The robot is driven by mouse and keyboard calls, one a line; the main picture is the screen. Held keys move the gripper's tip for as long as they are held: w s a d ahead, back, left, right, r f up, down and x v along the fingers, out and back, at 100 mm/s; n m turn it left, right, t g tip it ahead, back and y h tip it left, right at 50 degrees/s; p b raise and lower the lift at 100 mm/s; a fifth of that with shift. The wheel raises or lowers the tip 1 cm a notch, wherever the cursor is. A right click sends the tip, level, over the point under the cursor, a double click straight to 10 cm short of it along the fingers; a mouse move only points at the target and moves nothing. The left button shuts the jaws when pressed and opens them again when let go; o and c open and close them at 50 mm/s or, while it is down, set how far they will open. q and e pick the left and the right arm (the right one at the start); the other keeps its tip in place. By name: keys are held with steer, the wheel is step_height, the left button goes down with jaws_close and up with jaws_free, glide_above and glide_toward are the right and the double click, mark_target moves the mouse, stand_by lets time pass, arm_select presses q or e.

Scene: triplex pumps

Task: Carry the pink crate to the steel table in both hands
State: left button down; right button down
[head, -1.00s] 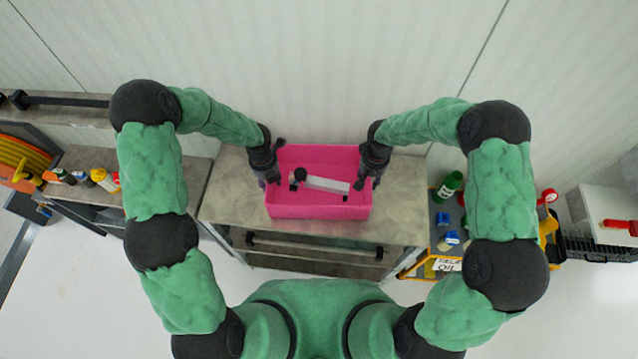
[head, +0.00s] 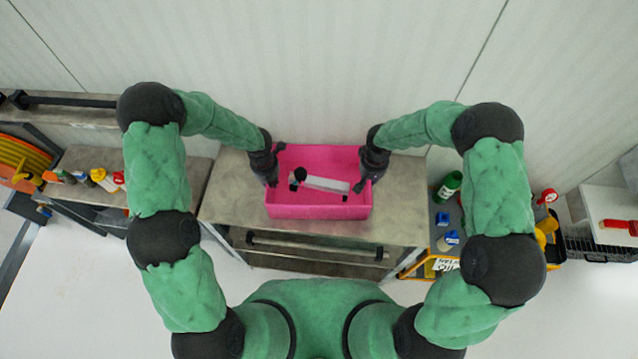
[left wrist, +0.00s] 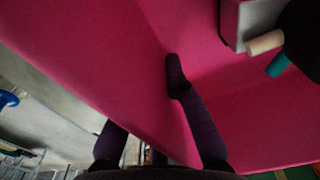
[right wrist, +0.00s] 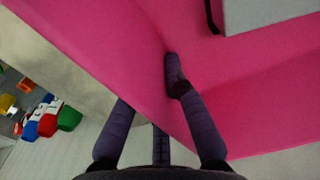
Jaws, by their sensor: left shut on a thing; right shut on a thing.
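The pink crate (head: 318,212) is at the middle of the head view, over the grey worktop (head: 405,205) of a bench with a front rail. A white and black part (head: 325,184) lies inside it. My left gripper (head: 270,178) is shut on the crate's left wall, one finger inside and one outside; the wall also shows in the left wrist view (left wrist: 110,85). My right gripper (head: 369,178) is shut on the right wall in the same way, as the right wrist view (right wrist: 140,70) shows. I cannot tell whether the crate's underside touches the worktop.
A cart (head: 445,265) with a green bottle (head: 447,186) and other containers stands close on the right. A shelf bench with several small bottles (head: 100,178) is on the left. A pale wall (head: 330,60) rises behind. Floor shows at both lower sides.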

arm_select(q)
steer(key=shift+r, duration=0.2)
arm_select(e)
steer(key=shift+r, duration=0.2)
